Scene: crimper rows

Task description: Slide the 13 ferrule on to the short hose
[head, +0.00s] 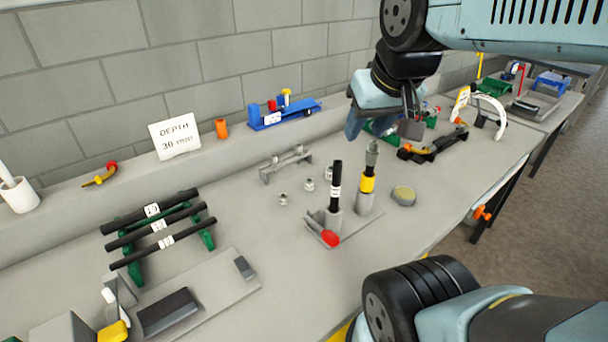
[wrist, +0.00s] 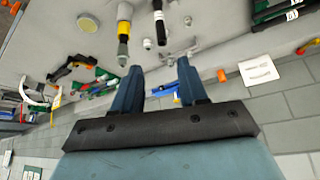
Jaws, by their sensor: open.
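The short hose (head: 335,178) is a black upright piece with a white label, standing in a grey holder with a red knob at its front. It also shows in the wrist view (wrist: 158,22). Three small silver ferrules stand apart on the bench: a near-left one (head: 284,199), a middle one (head: 309,184) and a far one (head: 328,172). Their size marks are too small to read, so I cannot tell which is the 13. My gripper (head: 382,128) (wrist: 158,66) is open and empty, above the bench behind and right of the hose.
A grey-tipped post with a yellow band (head: 368,178) stands right beside the hose. A rack of black hoses (head: 158,230) is at left. A low grey stand (head: 286,163) is behind the ferrules. A round disc (head: 404,195) lies right. A depth sign (head: 175,137) reads 30 mm.

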